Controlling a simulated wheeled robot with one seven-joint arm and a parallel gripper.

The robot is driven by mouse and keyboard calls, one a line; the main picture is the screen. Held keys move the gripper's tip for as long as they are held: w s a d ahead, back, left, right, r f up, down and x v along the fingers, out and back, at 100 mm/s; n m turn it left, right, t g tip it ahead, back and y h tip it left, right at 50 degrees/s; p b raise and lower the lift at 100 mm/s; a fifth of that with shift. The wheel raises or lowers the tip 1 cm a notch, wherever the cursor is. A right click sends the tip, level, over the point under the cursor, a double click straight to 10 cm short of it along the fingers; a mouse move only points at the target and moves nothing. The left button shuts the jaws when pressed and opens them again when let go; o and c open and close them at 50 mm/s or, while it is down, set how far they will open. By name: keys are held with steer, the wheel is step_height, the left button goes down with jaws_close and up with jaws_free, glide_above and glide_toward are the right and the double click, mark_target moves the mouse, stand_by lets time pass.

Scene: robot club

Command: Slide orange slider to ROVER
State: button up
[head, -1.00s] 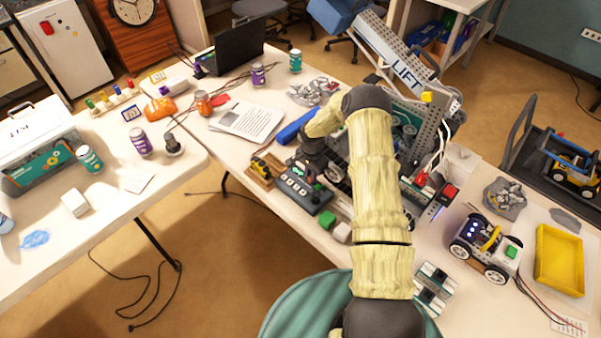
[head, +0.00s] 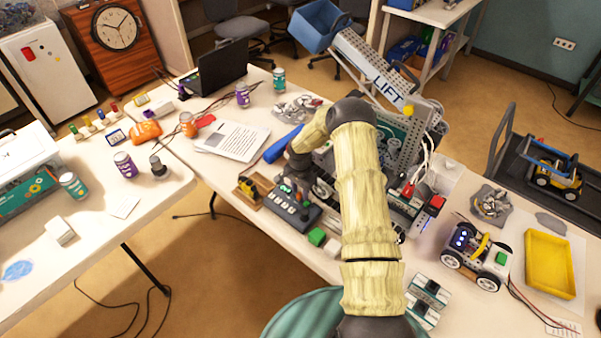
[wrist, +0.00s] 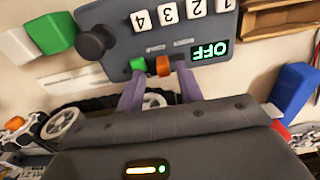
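The dark control box (head: 285,205) lies on the table below my gripper (head: 301,187) in the head view. In the wrist view, its face (wrist: 118,62) appears upside down. The orange slider (wrist: 163,66) sits on its edge beside a green slider or knob (wrist: 138,64). Small labels above them are too small to read, so I cannot tell which is ROVER. My gripper (wrist: 160,76) is open, its two purple fingers apart. The orange slider shows between the fingertips, nearer the right one; the left fingertip is at the green one. Contact cannot be told.
The box has numbered white buttons (wrist: 168,12), a display reading OFF (wrist: 209,50) and a black knob (wrist: 96,41). Green (head: 316,237) and white blocks lie beside it. The LIFT rig (head: 385,88) stands behind my arm; a wheeled rover (head: 476,250) stands to the right.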

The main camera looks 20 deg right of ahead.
mark_target(300, 194)
step_height(300, 194, up, 16)
steer(key=b, duration=0.3)
steer(key=shift+r, duration=0.2)
stand_by(0.3)
steer(key=s+a+r+n+t, duration=0.1)
steer(key=s+a+r+n, duration=0.1)
steer(key=s, duration=0.7)
steer(key=s+a+r+n, duration=0.2)
steer(key=s+r+n, duration=0.2)
steer(key=s, duration=0.5)
steer(key=s+a+r+n+t, duration=0.1)
steer(key=s+a+r+n, duration=0.2)
steer(key=s, duration=0.6)
steer(key=n, duration=0.2)
steer(key=shift+s+r+n+t, duration=0.15)
steer(key=shift+r+n+t, duration=0.15)
steer(key=shift+r+n, duration=0.1)
